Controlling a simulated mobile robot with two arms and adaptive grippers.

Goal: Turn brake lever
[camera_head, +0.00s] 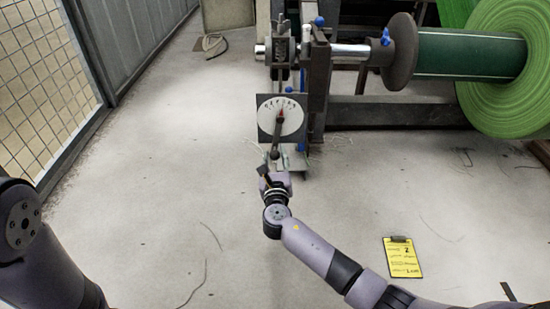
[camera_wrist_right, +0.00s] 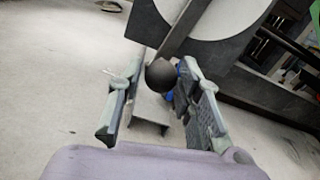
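The brake lever (camera_head: 276,139) hangs down in front of a white round dial (camera_head: 291,119) on a dark square plate, with a red part near the dial's middle. In the right wrist view the lever's dark ball knob (camera_wrist_right: 161,75) shows at its lower end. My right gripper (camera_head: 272,170) is just below the dial. In the wrist view its two fingers (camera_wrist_right: 160,105) are spread, one on each side of the knob. I cannot tell if either touches it. My left arm shows at the left edge, but its gripper is out of view.
A green roll (camera_head: 503,75) sits on a green shaft at the upper right, with a dark machine frame (camera_head: 317,80) beside the dial. A yellow clipboard (camera_head: 402,258) lies on the floor at right. A mesh fence (camera_head: 45,80) stands at left. The floor between is mostly clear.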

